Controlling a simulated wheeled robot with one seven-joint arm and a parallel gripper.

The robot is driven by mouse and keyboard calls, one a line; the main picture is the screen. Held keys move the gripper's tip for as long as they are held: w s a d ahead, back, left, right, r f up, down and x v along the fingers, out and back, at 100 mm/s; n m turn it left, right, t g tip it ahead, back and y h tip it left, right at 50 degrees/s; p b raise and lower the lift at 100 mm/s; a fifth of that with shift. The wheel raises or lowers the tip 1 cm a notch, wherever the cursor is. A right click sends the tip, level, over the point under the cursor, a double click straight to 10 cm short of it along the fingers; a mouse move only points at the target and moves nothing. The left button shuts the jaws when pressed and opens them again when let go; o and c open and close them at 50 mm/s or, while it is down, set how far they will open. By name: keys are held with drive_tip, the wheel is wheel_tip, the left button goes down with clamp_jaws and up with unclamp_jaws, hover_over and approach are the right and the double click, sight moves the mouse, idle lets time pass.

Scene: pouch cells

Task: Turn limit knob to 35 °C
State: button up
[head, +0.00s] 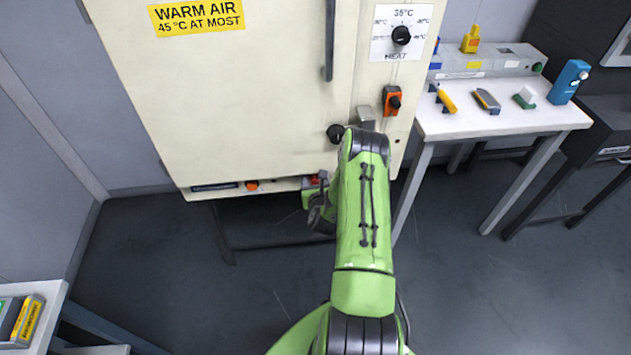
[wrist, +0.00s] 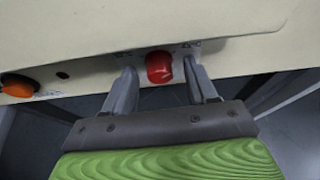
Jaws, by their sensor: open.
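A red knob (wrist: 159,67) sits on the lower edge of the cream cabinet (head: 270,100). In the wrist view it lies between the two fingers of my gripper (wrist: 164,82), with a gap on each side. The fingers are open and appear not to touch it. Its scale marks are too small and partly hidden to read. In the head view a bit of the red knob (head: 315,181) shows beside my arm, which mostly hides my gripper. A black knob (head: 401,35) on a white plate marked HEAT, with 35 °C at its top, sits at the upper right.
An orange button (wrist: 17,85) lies left of the red knob. Higher on the cabinet are another black knob (head: 336,132), an orange switch (head: 393,100) and a vertical handle (head: 329,40). A white table (head: 510,122) with small tools stands to the right. The floor below is open.

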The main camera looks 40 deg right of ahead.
drive_tip(key=c, duration=1.1)
drive_tip(key=shift+o, duration=0.2)
